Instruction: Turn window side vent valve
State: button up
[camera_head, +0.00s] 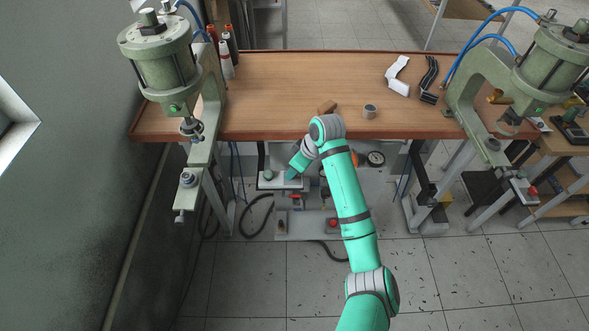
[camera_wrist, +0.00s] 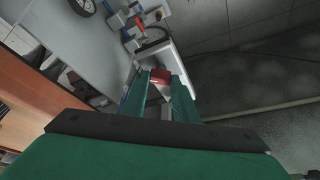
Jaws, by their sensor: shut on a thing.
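My gripper (camera_head: 292,176) reaches down under the front edge of the workbench to the left part of the grey panel. In the wrist view its two green fingers (camera_wrist: 161,88) are closed around a small red part (camera_wrist: 160,76), which looks like the handle of the window side vent valve. The part sits in front of a pale box. The fingers hide its sides, so its exact turn angle is hard to tell. In the head view my gripper and wrist cover most of that spot.
The wooden workbench (camera_head: 290,95) overhangs the panel. Green presses stand at the left (camera_head: 165,60) and right (camera_head: 545,65). A gauge (camera_head: 376,158) is right of my arm. A black hose (camera_head: 257,215) hangs at left.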

jog(key=m, duration=0.2)
jog(key=m+t+h, duration=0.1)
jog(key=m, duration=0.1)
jog(key=m+h, duration=0.1)
jog(key=m, duration=0.1)
jog(key=shift+s+a+m+t, duration=0.15)
jog(key=shift+a+m+t, duration=0.1)
jog(key=shift+m+t, duration=0.05)
jog(key=shift+m+h, duration=0.9)
jog(key=shift+m, duration=1.3)
jog(key=o, duration=1.1)
jog(key=shift+c, duration=0.2)
jog(key=shift+r, duration=0.1)
